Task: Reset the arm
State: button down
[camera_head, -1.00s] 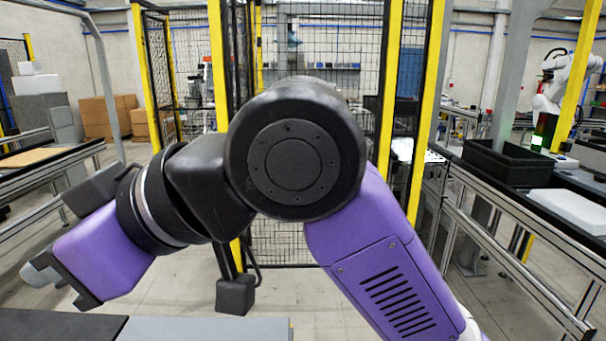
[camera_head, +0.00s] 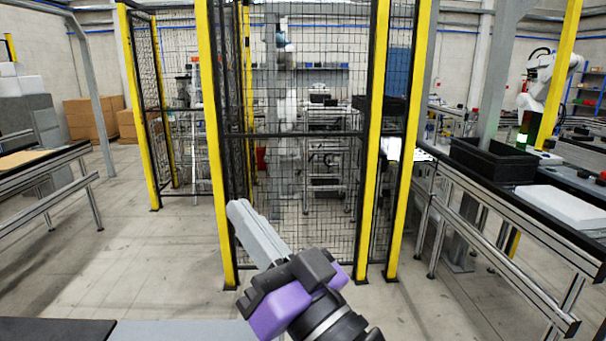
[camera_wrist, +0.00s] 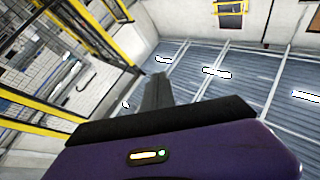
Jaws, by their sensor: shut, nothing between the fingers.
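My gripper (camera_head: 240,215) is low in the middle of the head view, pointing up and to the left. Its grey fingers lie together with nothing between them. The purple and black wrist behind it enters from the bottom edge. In the wrist view my gripper (camera_wrist: 157,88) shows as a grey shape above the dark and purple housing, seen against the ceiling. The rest of my arm is outside the head view.
A yellow-posted mesh fence (camera_head: 300,140) stands ahead. A conveyor with a black bin (camera_head: 492,160) and a white slab (camera_head: 562,207) runs along the right. Another conveyor (camera_head: 45,155) is at left. A dark and grey surface (camera_head: 180,330) lies at the bottom left. Floor between is clear.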

jog(key=s+d+f+m+t+h, duration=0.2)
jog(key=s+d+f+m+h, duration=0.3)
jog(key=d+f, duration=0.4)
jog(key=s+d+f+m+t+h, duration=0.2)
jog(key=s+d+f+h, duration=0.1)
jog(key=d+f+h, duration=0.5)
jog(key=s+d+f+g, duration=0.2)
jog(key=s+f, duration=0.3)
jog(key=s, duration=0.3)
jog(key=s+d+f+n+g+h, duration=0.1)
jog(key=s+d+f, duration=0.3)
jog(key=s, duration=0.5)
jog(key=s+d+f+g+h, duration=0.1)
jog(key=s+d+f+g, duration=0.2)
jog(key=s+f, duration=0.4)
jog(key=shift+s+d+f+n, duration=0.15)
jog(key=shift+s+d+n, duration=0.2)
jog(key=shift+s, duration=0.8)
